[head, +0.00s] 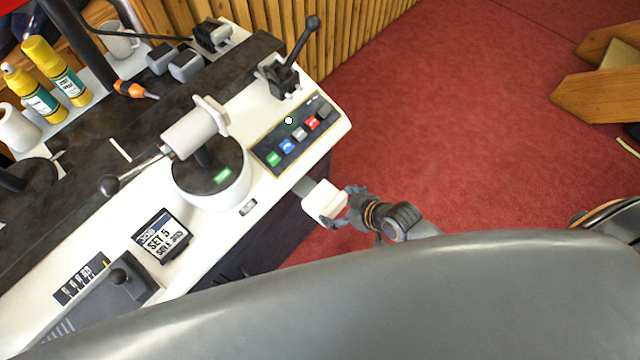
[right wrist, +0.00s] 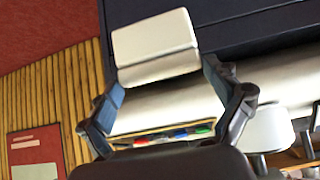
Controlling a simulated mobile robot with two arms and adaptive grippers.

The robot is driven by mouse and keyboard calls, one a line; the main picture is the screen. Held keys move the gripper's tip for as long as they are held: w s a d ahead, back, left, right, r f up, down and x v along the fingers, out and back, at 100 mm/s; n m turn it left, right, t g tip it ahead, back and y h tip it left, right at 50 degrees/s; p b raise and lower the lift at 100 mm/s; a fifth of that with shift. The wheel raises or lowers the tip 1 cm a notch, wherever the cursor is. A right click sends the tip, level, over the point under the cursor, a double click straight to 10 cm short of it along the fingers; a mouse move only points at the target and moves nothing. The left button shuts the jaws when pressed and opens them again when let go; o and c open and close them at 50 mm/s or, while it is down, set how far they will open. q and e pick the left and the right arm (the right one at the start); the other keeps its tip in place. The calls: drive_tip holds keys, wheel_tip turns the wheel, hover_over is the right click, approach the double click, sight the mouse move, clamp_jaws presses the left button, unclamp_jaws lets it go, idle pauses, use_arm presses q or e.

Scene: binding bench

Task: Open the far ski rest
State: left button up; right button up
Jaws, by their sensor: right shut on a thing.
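The far ski rest, a white block (head: 321,199) on a short grey bracket (head: 305,186), sticks out from the bench's right side, below the button panel. My right gripper (head: 338,207) is shut on this white block, coming from the right. In the right wrist view the block (right wrist: 155,42) sits between the two fingers, with one finger on each side. The fingers hide part of its sides. My left gripper is not in view.
The white bench top (head: 212,236) carries a button panel (head: 296,134), a black lever (head: 290,66), a round clamp unit (head: 212,178) and a SET 5 display (head: 162,237). Yellow bottles (head: 40,97) stand at the back left. Red floor (head: 440,120) is open to the right.

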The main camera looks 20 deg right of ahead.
drive_tip(key=s+d+p, duration=0.1)
drive_tip(key=s+d, duration=0.3)
drive_tip(key=s, duration=0.2)
drive_tip(key=shift+s+d+p, duration=0.15)
drive_tip(key=shift+s+p, duration=0.1)
drive_tip(key=shift+p, duration=0.05)
drive_tip(key=o, duration=1.4)
drive_tip(key=v, duration=1.2)
